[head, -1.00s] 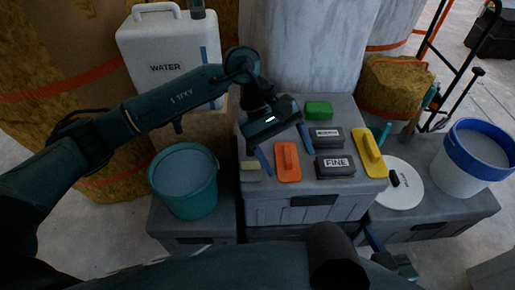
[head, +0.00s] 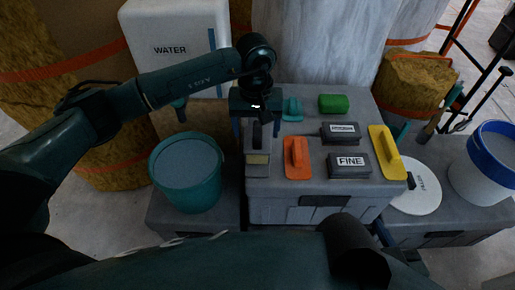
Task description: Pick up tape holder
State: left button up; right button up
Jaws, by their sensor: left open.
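My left gripper (head: 257,124) is open over the left side of the grey toolbox top, its fingers pointing down. A dark upright piece (head: 257,135) shows between the fingers, and a small block with a beige face (head: 257,158) lies just in front of it. I cannot tell whether either is the tape holder. A teal object (head: 292,108) with a raised part stands just right of the gripper and might also be it. My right gripper (head: 398,246) is only partly in view at the lower right, mostly dark and behind my arm.
An orange float (head: 297,160), a block marked FINE (head: 349,165), another dark block (head: 340,132), a green block (head: 333,103) and a yellow float (head: 386,152) share the toolbox top (head: 262,187). A teal bucket (head: 186,170) stands left. A WATER container (head: 178,45) stands behind.

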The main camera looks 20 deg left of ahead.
pick_arm(q)
jog(key=f, duration=0.4)
jog(key=shift+d+f, duration=0.15)
jog(key=shift+d, duration=0.05)
jog(key=shift+c, duration=0.4)
jog(key=c, duration=0.9)
